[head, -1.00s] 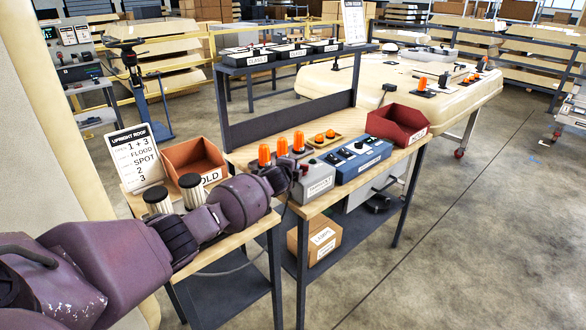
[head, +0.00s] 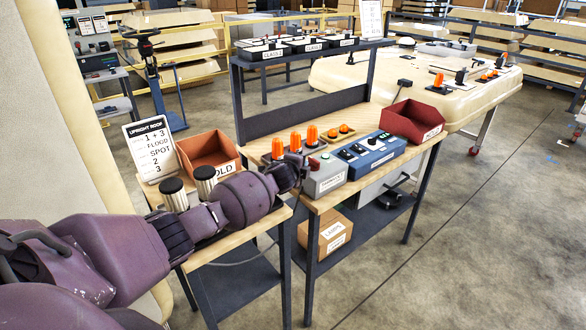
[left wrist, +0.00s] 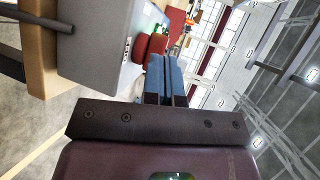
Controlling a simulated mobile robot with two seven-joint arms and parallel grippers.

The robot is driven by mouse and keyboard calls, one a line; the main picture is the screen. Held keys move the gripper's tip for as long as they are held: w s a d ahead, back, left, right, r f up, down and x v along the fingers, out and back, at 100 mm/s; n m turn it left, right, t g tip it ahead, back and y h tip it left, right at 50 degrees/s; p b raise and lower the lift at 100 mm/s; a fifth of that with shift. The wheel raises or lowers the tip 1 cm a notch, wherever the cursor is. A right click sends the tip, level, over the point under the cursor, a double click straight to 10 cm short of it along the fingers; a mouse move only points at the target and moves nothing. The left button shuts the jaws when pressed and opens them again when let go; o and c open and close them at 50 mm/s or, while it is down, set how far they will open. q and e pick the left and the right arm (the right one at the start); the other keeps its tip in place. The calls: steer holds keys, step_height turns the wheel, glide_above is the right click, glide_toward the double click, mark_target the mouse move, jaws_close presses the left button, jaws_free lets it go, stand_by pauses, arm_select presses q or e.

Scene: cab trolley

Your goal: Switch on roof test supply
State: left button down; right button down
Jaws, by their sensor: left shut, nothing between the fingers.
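A grey box (head: 325,180) with a red button on top and a white front label too small to read stands on the wooden bench, left of a blue control box (head: 370,157) with dark knobs. I cannot tell from the labels which one is the roof test supply. My left gripper (head: 303,165) is at the grey box's left end, partly hidden by its own wrist; I cannot tell whether it touches. In the left wrist view my left gripper (left wrist: 166,66) is shut and empty, and a grey box (left wrist: 98,45) lies beside it. My right gripper is not in view.
Upright orange beacons (head: 295,140) stand just behind the gripper. A red bin (head: 412,122) is at the bench's right end. An orange-brown bin (head: 208,153), two dark-topped cylinders and a sign card (head: 152,150) stand to the left. A dark shelf (head: 310,52) rises behind the bench.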

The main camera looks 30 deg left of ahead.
arm_select(q)
steer(key=v, duration=0.7)
steer(key=shift+p, duration=0.35)
steer(key=shift+s, duration=0.25)
